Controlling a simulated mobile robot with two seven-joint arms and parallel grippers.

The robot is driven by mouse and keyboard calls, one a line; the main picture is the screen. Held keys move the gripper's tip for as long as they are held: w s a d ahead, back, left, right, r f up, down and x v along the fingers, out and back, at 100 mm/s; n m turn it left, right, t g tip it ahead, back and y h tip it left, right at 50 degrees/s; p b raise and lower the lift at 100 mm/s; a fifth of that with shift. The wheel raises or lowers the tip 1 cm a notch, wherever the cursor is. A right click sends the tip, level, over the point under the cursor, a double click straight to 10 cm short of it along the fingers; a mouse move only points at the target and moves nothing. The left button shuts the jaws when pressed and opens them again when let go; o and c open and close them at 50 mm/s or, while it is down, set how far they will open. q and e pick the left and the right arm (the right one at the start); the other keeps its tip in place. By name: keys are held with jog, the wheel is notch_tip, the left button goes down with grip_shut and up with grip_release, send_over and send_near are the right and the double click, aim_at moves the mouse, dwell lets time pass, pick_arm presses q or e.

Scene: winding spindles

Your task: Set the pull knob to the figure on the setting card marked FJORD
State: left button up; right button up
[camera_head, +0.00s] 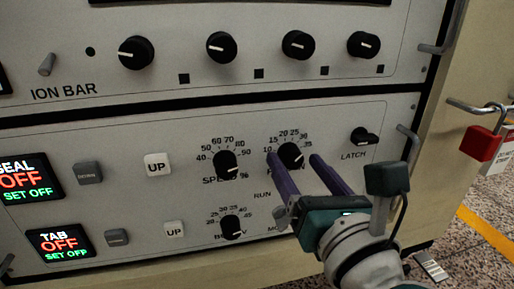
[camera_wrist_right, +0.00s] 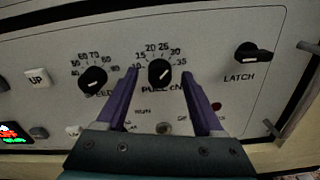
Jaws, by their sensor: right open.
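The pull knob (camera_head: 291,155) is a round black dial with a white pointer line, on the lower grey panel. Its printed scale shows figures from 10 to 35. The wrist view shows the knob (camera_wrist_right: 160,73) with part of its PULL label below it. The pointer's exact figure is too small to tell. My right gripper (camera_head: 293,158) is open, its two purple fingers reaching toward the panel on either side of the knob; in the wrist view the fingertips (camera_wrist_right: 159,70) flank it with gaps. No card marked FJORD is seen. My left gripper is not in view.
The speed knob (camera_head: 226,164) is left of the pull knob, another dial (camera_head: 232,227) below it. The latch knob (camera_head: 364,136) is to the right. Several black knobs line the upper panel. Grey handles (camera_head: 408,145) and a red padlock (camera_head: 484,143) with a tag are at right.

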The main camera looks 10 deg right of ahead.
jog(key=shift+w, duration=0.25)
grip_shut()
dwell(0.5)
